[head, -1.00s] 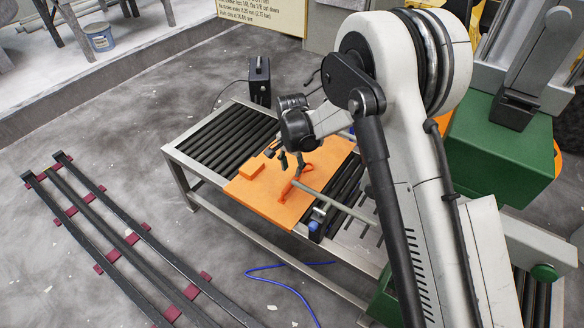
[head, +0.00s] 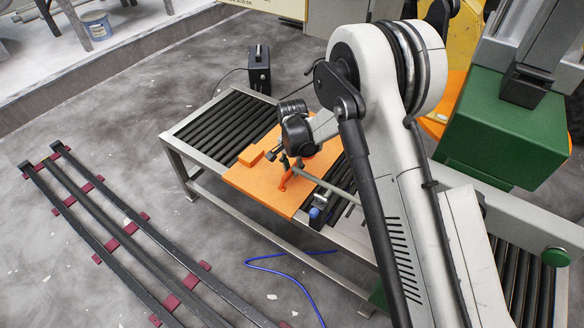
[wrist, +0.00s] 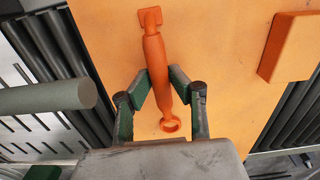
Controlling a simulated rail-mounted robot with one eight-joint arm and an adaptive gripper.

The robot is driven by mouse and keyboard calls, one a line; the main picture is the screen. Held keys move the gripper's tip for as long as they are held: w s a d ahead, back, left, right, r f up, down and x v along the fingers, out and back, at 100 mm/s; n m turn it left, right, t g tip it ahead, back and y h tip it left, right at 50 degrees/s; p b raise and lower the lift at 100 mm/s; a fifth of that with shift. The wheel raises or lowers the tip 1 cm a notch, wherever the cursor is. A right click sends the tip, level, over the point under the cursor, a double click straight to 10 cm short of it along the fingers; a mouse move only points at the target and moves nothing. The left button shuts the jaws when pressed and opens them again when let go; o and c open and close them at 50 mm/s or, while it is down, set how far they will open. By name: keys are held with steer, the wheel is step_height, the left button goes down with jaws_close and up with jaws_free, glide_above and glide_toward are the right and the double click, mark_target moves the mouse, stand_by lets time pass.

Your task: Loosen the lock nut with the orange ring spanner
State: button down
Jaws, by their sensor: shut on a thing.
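The orange ring spanner (wrist: 156,62) lies lengthwise between my fingers in the wrist view. Its ring end (wrist: 171,124) is toward my palm and its squarish end points away. My gripper (wrist: 161,84) is shut on the spanner's handle, one finger on each side. In the head view, my gripper (head: 288,163) is over the orange board (head: 246,187), partly hidden by my own wrist. The spanner (head: 284,182) shows there only as a small orange piece. I cannot make out the lock nut in either view.
The board sits on a roller table (head: 222,125). An orange block (head: 250,155) lies on it. A grey rod (wrist: 45,97) ends left of my gripper in the wrist view. A black box (head: 258,70) stands behind. Dark rails (head: 105,235) lie on the floor at left.

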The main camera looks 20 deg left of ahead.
steer(key=shift+r, duration=0.1)
steer(key=shift+r+p, duration=0.95)
steer(key=shift+r, duration=1.45)
